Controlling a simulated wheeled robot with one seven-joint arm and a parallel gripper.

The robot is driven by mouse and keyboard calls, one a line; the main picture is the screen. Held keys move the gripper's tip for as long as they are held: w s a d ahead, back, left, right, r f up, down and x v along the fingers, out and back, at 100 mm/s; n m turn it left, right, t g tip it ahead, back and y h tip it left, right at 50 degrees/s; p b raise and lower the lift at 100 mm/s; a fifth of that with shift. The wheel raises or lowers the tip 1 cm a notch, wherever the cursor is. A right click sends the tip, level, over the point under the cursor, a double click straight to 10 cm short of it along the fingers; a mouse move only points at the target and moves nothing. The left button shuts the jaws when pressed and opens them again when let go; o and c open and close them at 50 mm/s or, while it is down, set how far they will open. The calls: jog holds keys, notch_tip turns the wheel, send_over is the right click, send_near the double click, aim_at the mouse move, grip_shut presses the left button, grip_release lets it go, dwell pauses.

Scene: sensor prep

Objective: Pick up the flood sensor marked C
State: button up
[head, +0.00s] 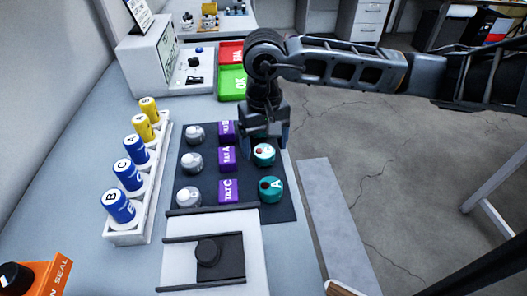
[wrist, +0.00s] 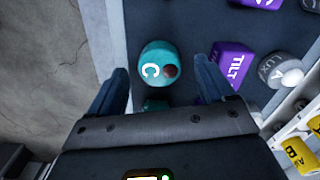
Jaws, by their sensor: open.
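The flood sensor marked C is a teal round piece with a white C and a dark red spot on top. In the wrist view the sensor C (wrist: 152,56) sits between and just beyond my fingertips. In the head view the sensor (head: 264,156) stands on the dark mat (head: 289,205), just below my gripper (head: 264,140). My gripper (wrist: 161,68) is open, points down and is empty. Another teal sensor, marked A (head: 271,189), stands nearer on the mat. A third teal piece (wrist: 155,104) is mostly hidden behind my gripper.
Purple tilt sensors (head: 228,159) stand in a column left of the teal ones, with white round sensors (head: 192,162) beyond them. A white rack (head: 125,235) holds blue and yellow cylinders. A green bin (head: 232,83) and red bin (head: 231,51) stand behind. A white fixture (head: 182,262) is nearest.

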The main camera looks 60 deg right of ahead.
jog(key=shift+f, duration=1.25)
jog(key=c, duration=1.2)
jog(key=shift+o, duration=0.2)
jog(key=shift+r, duration=0.15)
